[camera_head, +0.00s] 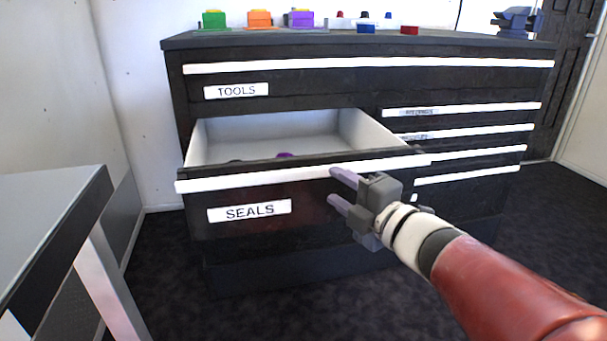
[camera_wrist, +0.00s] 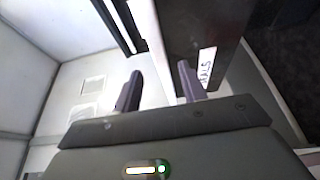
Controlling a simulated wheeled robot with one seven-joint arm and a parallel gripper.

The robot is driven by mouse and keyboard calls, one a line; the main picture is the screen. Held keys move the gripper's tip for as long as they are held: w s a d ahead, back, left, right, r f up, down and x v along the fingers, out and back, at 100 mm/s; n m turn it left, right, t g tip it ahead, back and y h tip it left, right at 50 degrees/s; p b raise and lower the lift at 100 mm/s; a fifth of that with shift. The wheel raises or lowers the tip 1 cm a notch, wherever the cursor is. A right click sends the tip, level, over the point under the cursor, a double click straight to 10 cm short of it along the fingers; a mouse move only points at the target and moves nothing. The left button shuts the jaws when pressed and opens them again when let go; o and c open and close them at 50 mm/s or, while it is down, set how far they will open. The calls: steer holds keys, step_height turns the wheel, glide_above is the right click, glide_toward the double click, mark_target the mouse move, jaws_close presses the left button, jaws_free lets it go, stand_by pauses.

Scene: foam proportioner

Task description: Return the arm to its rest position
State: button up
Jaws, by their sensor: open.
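My gripper (camera_head: 335,186) is open and empty, with its two purple-grey fingers apart. In the head view it is in front of the right part of the SEALS drawer (camera_head: 310,175), and its upper finger overlaps the white handle strip. I cannot tell whether it touches the strip. The drawer is pulled out of the black cabinet (camera_head: 330,245). My red arm reaches in from the lower right.
A purple item (camera_head: 285,155) and a dark item lie partly hidden inside the drawer. Coloured blocks, such as an orange one (camera_head: 260,19), and a vise (camera_head: 517,21) stand on the cabinet top. A grey table (camera_head: 50,205) is at the left. Dark floor is open in front of the cabinet.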

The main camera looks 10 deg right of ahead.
steer(key=s+d+r+m+g+h+p, duration=0.25)
steer(key=d+m+h+p, duration=0.35)
steer(key=m+h, duration=0.65)
steer(key=s+a+f+m+g+y+p, duration=0.2)
steer(key=s+a+m+g, duration=0.2)
steer(key=s+m, duration=0.1)
steer(key=s+a+f+m+g+y+p, duration=0.2)
steer(key=s+a+f+m+g+y, duration=0.1)
steer(key=s, duration=0.5)
steer(key=shift+s+a+f+m+g+y+p, duration=0.25)
steer(key=shift+a+f+m+g+y+p, duration=0.1)
steer(key=shift+a+m+g, duration=0.55)
steer(key=shift+a, duration=0.1)
